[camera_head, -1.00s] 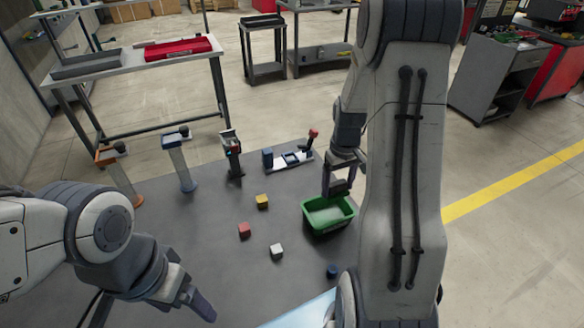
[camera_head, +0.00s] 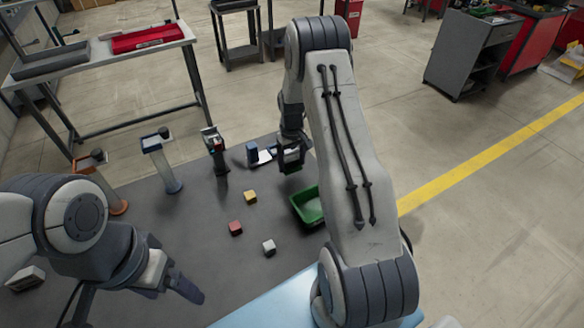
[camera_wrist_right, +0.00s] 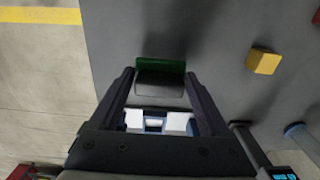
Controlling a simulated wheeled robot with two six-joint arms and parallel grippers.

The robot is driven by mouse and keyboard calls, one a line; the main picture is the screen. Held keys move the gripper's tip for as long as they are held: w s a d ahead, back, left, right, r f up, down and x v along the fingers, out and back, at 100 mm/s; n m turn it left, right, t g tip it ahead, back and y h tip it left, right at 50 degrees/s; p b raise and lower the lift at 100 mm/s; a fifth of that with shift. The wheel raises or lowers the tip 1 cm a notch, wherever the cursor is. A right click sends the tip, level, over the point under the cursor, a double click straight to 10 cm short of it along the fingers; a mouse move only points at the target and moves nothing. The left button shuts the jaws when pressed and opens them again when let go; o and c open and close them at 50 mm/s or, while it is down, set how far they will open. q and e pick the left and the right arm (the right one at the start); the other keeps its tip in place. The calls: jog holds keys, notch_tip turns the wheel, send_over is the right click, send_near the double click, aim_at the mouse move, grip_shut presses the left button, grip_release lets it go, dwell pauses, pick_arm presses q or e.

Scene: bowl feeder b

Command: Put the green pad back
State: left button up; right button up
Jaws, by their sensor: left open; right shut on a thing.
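The green pad (camera_wrist_right: 160,68) shows in the right wrist view as a green strip with a dark grey block face below it, between my fingertips. My right gripper (camera_head: 291,160) is shut on it and holds it above the table, beside the white and blue fixture (camera_head: 262,154). Part of that fixture (camera_wrist_right: 155,122) shows between the fingers in the right wrist view. My right gripper also shows there (camera_wrist_right: 160,85). The fixture's right part is hidden behind my right gripper and arm. My left gripper (camera_head: 185,288) is open and empty at the lower left, over the table.
A green bin (camera_head: 305,207) stands nearer, partly behind my right arm. Yellow (camera_head: 250,196), red (camera_head: 235,228) and white (camera_head: 269,247) cubes lie on the grey table (camera_head: 200,230). Several upright stands, including a blue one (camera_head: 163,162), line the far edge.

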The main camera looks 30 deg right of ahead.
aim_at(292, 167)
notch_tip(292, 167, down, 4)
jog(key=shift+r+p, duration=0.25)
jog(key=shift+p, duration=0.25)
jog(key=shift+f, duration=0.15)
